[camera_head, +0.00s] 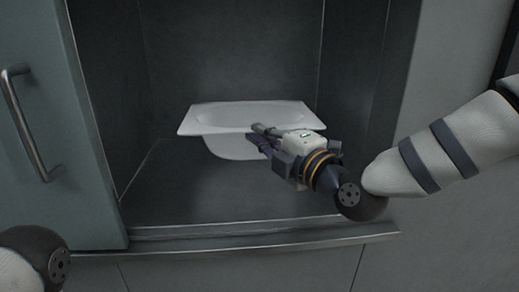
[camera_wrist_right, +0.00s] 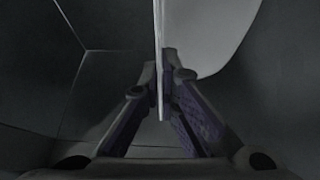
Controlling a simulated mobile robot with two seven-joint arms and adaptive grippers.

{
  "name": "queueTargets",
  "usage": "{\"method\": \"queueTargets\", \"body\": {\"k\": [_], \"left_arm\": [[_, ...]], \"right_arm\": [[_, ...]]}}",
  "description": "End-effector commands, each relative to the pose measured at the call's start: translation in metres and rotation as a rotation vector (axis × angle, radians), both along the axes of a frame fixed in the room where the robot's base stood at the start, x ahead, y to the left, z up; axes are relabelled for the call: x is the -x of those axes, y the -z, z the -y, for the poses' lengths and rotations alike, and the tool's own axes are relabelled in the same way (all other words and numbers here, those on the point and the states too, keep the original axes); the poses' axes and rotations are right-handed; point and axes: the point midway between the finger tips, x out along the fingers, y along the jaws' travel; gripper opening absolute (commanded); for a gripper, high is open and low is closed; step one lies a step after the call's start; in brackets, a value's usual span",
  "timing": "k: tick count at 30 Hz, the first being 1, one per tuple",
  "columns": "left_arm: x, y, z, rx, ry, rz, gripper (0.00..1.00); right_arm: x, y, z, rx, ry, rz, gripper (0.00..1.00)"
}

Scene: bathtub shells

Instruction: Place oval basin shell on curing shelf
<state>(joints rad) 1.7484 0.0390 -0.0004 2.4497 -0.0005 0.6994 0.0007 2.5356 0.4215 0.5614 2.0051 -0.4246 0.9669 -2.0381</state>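The white oval basin shell (camera_head: 240,115) is inside a dark, open cabinet in the head view, rim up and roughly level. My right gripper (camera_head: 259,134) is at the rim's front right. In the right wrist view the thin white rim (camera_wrist_right: 159,50) runs between the two fingers (camera_wrist_right: 162,85), which close in on it from both sides; the gripper looks shut on the rim. The rounded bowl shows to the right of the rim there. I cannot tell whether the bowl's underside touches the cabinet floor. My left gripper is not in view; only part of my left arm shows at bottom left.
The dark cabinet floor (camera_head: 160,205) is bare around the shell. A metal sill (camera_head: 230,239) runs along the front. A greenish door with a bar handle (camera_head: 32,125) stands at the left. Dark walls enclose the back and right.

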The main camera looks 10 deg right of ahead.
Motion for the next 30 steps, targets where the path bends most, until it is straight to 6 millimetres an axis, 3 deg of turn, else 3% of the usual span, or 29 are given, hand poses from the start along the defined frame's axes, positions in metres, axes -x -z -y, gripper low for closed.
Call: {"method": "queueTargets", "body": {"k": [4, 14, 18, 28, 30], "left_arm": [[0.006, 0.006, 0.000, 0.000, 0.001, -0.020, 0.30], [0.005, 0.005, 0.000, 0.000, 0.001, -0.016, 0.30], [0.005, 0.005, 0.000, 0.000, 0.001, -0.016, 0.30], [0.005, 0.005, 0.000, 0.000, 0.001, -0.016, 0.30], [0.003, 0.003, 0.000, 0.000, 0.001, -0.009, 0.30]], "right_arm": [[-0.001, 0.027, 0.000, -0.001, 0.001, -0.002, 0.00], [0.000, 0.027, 0.000, 0.000, 0.001, 0.004, 0.00], [0.000, 0.029, 0.000, 0.001, 0.000, -0.002, 0.25], [0.000, 0.025, 0.000, 0.000, 0.000, -0.001, 0.25], [0.007, 0.024, 0.004, 0.002, 0.000, 0.000, 0.25]]}}
